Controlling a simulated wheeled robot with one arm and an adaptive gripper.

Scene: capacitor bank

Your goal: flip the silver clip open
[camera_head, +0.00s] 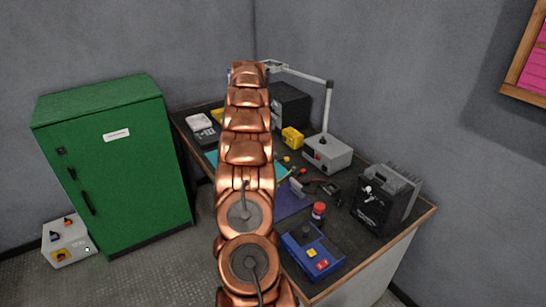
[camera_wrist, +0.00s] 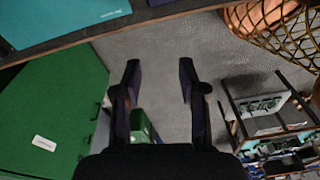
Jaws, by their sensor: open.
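I cannot make out a silver clip for certain in either view. In the head view a small pale grey piece (camera_head: 297,187) stands by the dark blue mat (camera_head: 291,205) on the workbench, too small to identify. My copper-coloured arm covers part of the bench, and my gripper is hidden in that view. In the wrist view my gripper (camera_wrist: 160,80) shows two dark fingers spread apart, with nothing between them.
A green cabinet (camera_head: 118,170) stands left of the workbench (camera_head: 415,222); a grey box (camera_head: 69,240) sits on the floor beside it. The bench holds a blue device (camera_head: 312,250), a red-capped jar (camera_head: 319,211), a black unit (camera_head: 385,200) and a lamp (camera_head: 327,105).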

